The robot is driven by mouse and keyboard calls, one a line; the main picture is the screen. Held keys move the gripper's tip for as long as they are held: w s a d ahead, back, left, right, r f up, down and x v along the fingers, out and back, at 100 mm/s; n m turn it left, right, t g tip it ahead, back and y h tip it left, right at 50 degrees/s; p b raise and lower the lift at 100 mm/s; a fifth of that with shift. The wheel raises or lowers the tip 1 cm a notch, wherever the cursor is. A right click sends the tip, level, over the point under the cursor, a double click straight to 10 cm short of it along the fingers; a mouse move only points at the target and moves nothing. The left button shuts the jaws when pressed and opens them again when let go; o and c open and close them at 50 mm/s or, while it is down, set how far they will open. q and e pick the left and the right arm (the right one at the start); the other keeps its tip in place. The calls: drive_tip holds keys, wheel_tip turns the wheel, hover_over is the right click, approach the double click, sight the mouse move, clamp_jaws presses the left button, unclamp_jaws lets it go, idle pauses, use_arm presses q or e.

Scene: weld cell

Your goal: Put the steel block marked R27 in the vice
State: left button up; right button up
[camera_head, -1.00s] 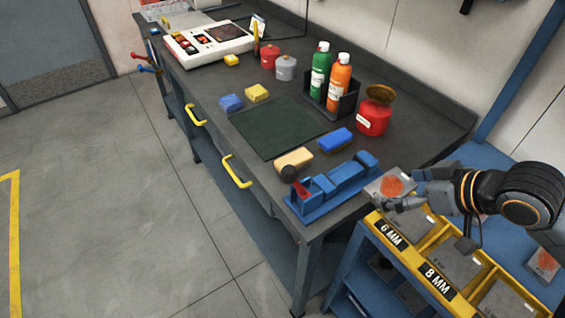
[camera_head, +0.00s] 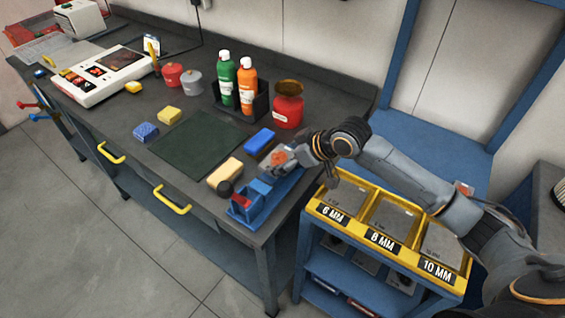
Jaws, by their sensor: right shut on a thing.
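The blue vice (camera_head: 246,209) sits at the front right corner of the workbench (camera_head: 120,125), with a dark round knob and a red part at its near end. My right gripper (camera_head: 286,158) is shut on a grey steel block (camera_head: 277,157) with an orange-red patch on it. It holds the block over or just behind the vice's far part, which the gripper partly hides. Whether the block touches the vice, I cannot tell. No R27 marking can be read. My left gripper is not in view.
A red pot (camera_head: 288,110) and bottles in a black holder (camera_head: 240,104) stand behind. A dark green mat (camera_head: 196,145) lies clear. A yellow-topped rack (camera_head: 372,243) stands right of the bench.

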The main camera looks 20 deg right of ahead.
drive_tip(key=shift+w+f, duration=0.35)
drive_tip(key=shift+w, duration=0.2)
drive_tip(key=f, duration=0.1)
drive_tip(key=f+p, duration=0.1)
drive_tip(key=shift+w+a+f, duration=0.1)
drive_tip(key=shift+w+f, duration=0.1)
drive_tip(key=shift+f, duration=0.2)
drive_tip(key=shift+f+p, duration=0.3)
drive_tip(key=shift+f, duration=0.15)
drive_tip(key=o, duration=1.5)
drive_tip(key=shift+s+f, duration=0.1)
drive_tip(key=shift+f, duration=0.15)
drive_tip(key=shift+c, duration=0.2)
